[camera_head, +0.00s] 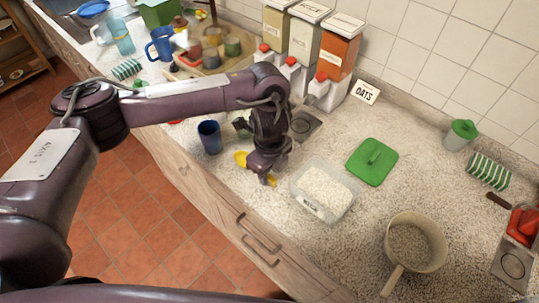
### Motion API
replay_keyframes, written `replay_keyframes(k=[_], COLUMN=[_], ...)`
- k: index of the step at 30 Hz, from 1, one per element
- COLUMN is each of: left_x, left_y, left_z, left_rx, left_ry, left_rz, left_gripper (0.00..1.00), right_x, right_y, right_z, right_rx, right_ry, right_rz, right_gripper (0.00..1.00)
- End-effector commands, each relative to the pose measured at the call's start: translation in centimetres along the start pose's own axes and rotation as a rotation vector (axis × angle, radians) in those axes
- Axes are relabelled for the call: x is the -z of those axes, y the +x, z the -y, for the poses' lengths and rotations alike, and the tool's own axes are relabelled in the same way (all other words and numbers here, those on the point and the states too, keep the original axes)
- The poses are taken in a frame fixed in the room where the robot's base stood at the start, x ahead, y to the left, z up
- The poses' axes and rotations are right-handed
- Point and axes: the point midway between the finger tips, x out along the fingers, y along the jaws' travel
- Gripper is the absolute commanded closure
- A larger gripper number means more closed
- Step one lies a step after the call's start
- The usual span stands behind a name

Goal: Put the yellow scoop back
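The yellow scoop (241,158) lies on the speckled counter, largely hidden behind and under my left gripper (263,175). A bit of yellow also shows at the gripper's lower end. The gripper points down onto the scoop, next to the clear tub. Its fingertips are too dark and small to tell whether they are open or shut on the scoop. The clear tub (305,202) holds white grains and stands open just to the right. A green lid (373,160) with a handle lies flat behind it. My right gripper is not in view.
A beige saucepan (436,229) with grains stands at the front right. A dark blue cup (209,137) stands left of the gripper. Several dispensers (306,38) and an OATS card (366,92) line the wall. Counter between lid and saucepan is clear.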

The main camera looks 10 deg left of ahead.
Motion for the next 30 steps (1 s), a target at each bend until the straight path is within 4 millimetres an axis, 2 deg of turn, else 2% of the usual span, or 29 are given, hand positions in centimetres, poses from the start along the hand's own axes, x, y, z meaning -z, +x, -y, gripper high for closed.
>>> replay_keyframes(k=[1,9,15,21,30], left_x=[-0.1,-0.1,-0.1,0.0,0.0], left_y=[-1.2,-6.5,-9.3,-10.5,-10.6], left_z=[0.1,0.1,0.0,0.0,-0.1], left_rx=[0.004,0.004,0.002,-0.001,-0.001], left_ry=[0.002,0.001,0.0,0.0,0.0], left_rz=[0.005,0.005,0.003,0.002,0.0], left_gripper=[0.65,0.65,0.65,0.65,0.65], right_x=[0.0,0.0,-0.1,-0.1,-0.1], right_y=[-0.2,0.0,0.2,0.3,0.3], right_z=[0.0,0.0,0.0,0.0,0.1], right_rx=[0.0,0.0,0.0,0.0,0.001], right_ry=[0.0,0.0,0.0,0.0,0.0], right_rz=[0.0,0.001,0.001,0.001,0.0], right_gripper=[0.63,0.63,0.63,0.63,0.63])
